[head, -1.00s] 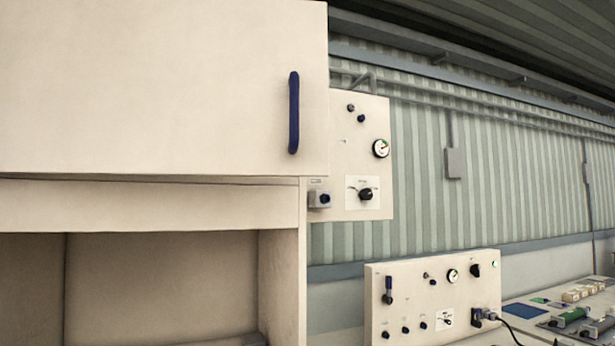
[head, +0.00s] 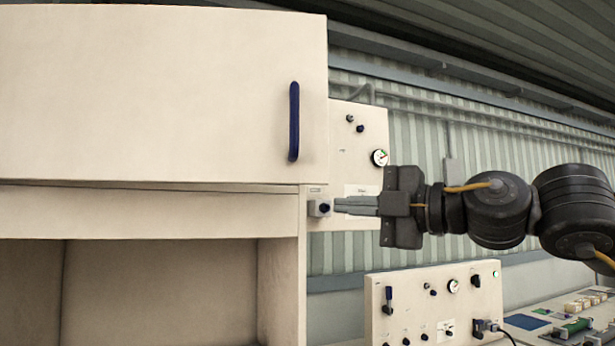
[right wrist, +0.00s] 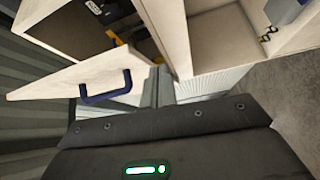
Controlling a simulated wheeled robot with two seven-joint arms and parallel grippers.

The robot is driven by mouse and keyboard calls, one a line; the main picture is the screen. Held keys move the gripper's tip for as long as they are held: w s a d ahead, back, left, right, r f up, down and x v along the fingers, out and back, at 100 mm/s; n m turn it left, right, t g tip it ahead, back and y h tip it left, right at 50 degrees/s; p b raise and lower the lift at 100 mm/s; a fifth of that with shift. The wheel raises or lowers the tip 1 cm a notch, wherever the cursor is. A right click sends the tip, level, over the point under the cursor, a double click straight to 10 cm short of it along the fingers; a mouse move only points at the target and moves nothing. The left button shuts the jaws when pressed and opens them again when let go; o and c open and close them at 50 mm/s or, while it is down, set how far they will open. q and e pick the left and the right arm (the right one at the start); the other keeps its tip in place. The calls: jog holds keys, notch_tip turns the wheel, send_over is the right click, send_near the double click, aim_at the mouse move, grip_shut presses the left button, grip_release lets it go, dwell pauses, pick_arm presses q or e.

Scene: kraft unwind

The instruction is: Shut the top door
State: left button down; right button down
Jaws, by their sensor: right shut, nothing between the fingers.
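The top door (head: 160,95) is a wide cream panel with a dark blue upright handle (head: 294,120) near its right edge. In the right wrist view the door (right wrist: 60,80) stands swung out from the cabinet, leaving a gap into the upper compartment; its blue handle (right wrist: 106,94) shows there too. My right gripper (head: 338,206) comes in from the right, shut and empty, its fingers pointing left below and right of the handle. The fingertips (right wrist: 162,75) appear beyond the door's edge in the wrist view; contact is unclear. My left gripper is out of view.
Dark and yellow items (right wrist: 120,40) lie inside the upper compartment.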

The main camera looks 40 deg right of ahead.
jog(key=s+a+r+h, duration=0.1)
jog(key=s+a+r, duration=0.35)
jog(key=s, duration=0.35)
jog(key=p, duration=0.5)
send_near(287, 178)
jog(key=w+a, duration=0.2)
jog(key=a, duration=0.1)
jog(key=w+p, duration=0.1)
jog(key=w+d+p, duration=0.1)
jog(key=w, duration=0.1)
jog(key=shift+d+r+n, duration=0.1)
jog(key=shift+r+n, duration=0.15)
jog(key=shift+n, duration=0.05)
jog(key=shift+w+d+f, duration=0.2)
jog(key=shift+w+d, duration=0.05)
jog(key=shift+d, duration=0.1)
jog(key=shift+a, duration=0.1)
